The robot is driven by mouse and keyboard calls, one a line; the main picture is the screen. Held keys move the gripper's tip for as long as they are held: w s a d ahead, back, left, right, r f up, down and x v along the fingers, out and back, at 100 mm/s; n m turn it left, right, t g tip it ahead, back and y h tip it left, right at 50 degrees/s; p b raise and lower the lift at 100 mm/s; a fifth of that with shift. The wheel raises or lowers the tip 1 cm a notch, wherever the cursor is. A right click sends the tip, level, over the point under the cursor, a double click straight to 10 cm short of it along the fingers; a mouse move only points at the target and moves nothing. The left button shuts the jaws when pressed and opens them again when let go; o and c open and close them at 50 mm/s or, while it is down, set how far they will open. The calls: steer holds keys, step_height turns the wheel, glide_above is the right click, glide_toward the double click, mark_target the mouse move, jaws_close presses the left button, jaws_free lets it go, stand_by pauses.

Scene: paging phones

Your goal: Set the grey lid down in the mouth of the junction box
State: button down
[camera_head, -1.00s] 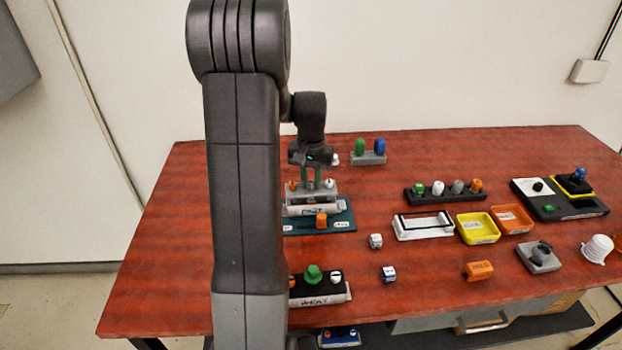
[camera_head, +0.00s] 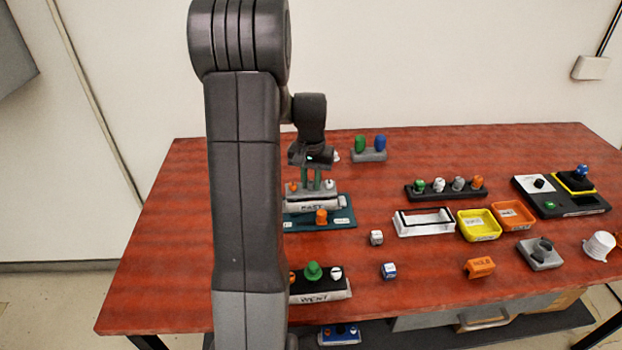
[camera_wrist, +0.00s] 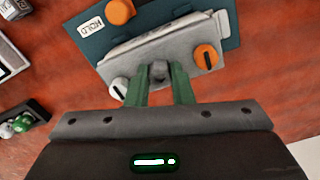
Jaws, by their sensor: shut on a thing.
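A grey block with a middle grey knob (camera_wrist: 158,73) and an orange and a white slotted cap shows in the wrist view; I take it for the grey lid (camera_wrist: 179,62). My gripper (camera_wrist: 161,84) has green fingers and is shut on that knob. In the head view my gripper (camera_head: 318,180) points down at the block, which has a white lettered front (camera_head: 312,206). It is at or just over the teal plate (camera_head: 345,222); I cannot tell whether they touch. An open white box with a black rim (camera_head: 424,224) may be the junction box; it stands to the right.
The teal plate has an orange knob (camera_head: 321,217) and a HOLD label. A black block with a green knob (camera_head: 313,271) is nearer the front. Yellow (camera_head: 479,224) and orange (camera_head: 513,215) trays are right of the white box. Small dice-like cubes (camera_head: 376,238) lie between.

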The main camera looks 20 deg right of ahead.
steer(key=shift+f+b, duration=0.3)
steer(key=shift+f, duration=0.25)
stand_by(0.9)
steer(key=c, duration=0.9)
jaws_free()
steer(key=shift+r, duration=0.1)
steer(key=shift+o, duration=0.2)
steer(key=shift+r+p, duration=2.35)
steer(key=shift+r, duration=0.75)
